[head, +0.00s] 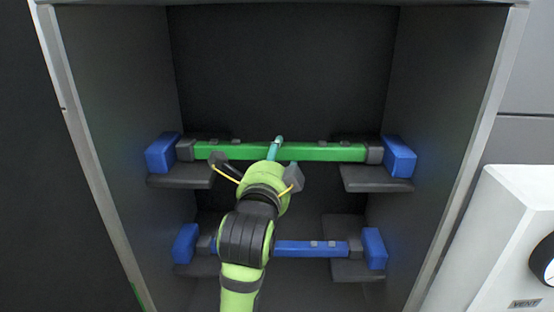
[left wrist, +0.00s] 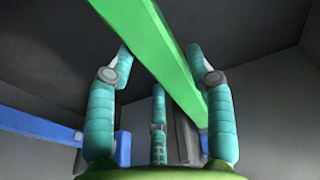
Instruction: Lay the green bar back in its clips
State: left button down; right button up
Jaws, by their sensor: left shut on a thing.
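The green bar (head: 328,152) lies level across the upper part of the dark cabinet, with a grey piece at each end. Its ends are close beside the upper left blue block (head: 162,153) and the upper right blue block (head: 399,157); I cannot tell whether they are seated. My left gripper (head: 276,149) is shut on the bar near its middle, with a teal finger showing over it. In the left wrist view the green bar (left wrist: 160,45) runs diagonally between the teal fingers of my left gripper (left wrist: 162,68). My right gripper is out of view.
A blue bar (head: 312,248) spans two lower blue blocks (head: 374,249), partly hidden by my arm. Dark ledges (head: 376,180) stick out under the blocks. Cabinet side walls (head: 447,110) close in both sides. A white box with a knob (head: 510,235) stands at the right.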

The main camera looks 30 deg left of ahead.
pick_arm(q)
jog(key=shift+s+d+r, duration=0.1)
jog(key=shift+s+d, duration=0.05)
jog(key=shift+s, duration=0.25)
jog(key=shift+w, duration=0.2)
jog(key=shift+w+f, duration=0.2)
jog(key=shift+w, duration=0.15)
jog(key=shift+s+f, duration=0.1)
jog(key=shift+s, duration=0.1)
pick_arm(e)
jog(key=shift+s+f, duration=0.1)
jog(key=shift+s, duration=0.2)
pick_arm(q)
jog(key=shift+f, duration=0.1)
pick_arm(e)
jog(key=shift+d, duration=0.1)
